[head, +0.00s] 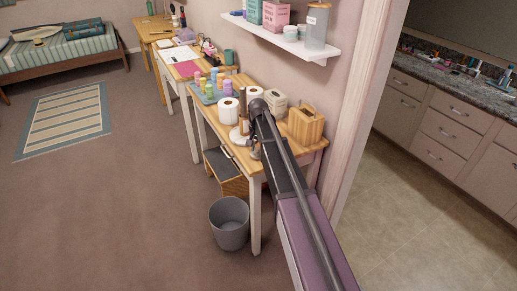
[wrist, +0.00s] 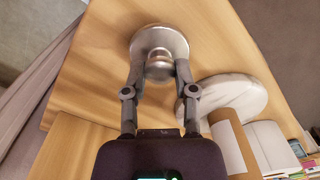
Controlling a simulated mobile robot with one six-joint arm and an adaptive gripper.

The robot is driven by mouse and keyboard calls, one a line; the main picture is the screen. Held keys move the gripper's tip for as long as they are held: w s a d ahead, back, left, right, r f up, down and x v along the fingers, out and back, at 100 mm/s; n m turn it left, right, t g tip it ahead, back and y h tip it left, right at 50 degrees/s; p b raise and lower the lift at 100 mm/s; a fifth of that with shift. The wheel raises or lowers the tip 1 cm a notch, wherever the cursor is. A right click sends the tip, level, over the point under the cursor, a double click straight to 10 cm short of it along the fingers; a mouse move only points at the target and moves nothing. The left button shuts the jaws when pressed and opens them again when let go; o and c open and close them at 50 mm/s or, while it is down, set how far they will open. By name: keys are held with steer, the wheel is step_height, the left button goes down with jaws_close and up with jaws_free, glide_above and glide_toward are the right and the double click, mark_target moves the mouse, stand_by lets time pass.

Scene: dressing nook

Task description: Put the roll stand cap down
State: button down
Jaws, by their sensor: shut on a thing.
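The roll stand cap (wrist: 158,42), a silver disc with a rounded knob, is between the two fingers of my gripper (wrist: 159,72) in the wrist view. The gripper is shut on its knob. The disc is over the wooden tabletop (wrist: 90,75); I cannot tell whether it touches the wood. The roll stand (wrist: 245,92) has a pale round base and a brown upright roll, to the right of the gripper. In the head view my gripper (head: 255,151) is low at the table's front edge, beside the stand's base (head: 236,139); the cap cannot be made out there.
White paper rolls (head: 229,111), a tissue box (head: 273,101) and a wooden caddy (head: 306,124) stand on the table. A tray of coloured bottles (head: 211,91) is farther back. A grey bin (head: 229,222) stands on the floor below. A shelf (head: 285,40) hangs above.

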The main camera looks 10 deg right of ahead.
mark_target(258, 148)
steer(key=shift+f+b, duration=0.5)
steer(key=shift+b, duration=0.05)
steer(key=shift+c, duration=2)
jaws_free()
steer(key=shift+r, duration=0.25)
step_height(258, 148, up, 13)
steer(key=p, duration=1.3)
steer(key=shift+f, duration=0.2)
steer(key=shift+s+d, duration=0.1)
steer(key=shift+s, duration=0.05)
steer(key=s+n, duration=0.5)
steer(key=s, duration=2.4)
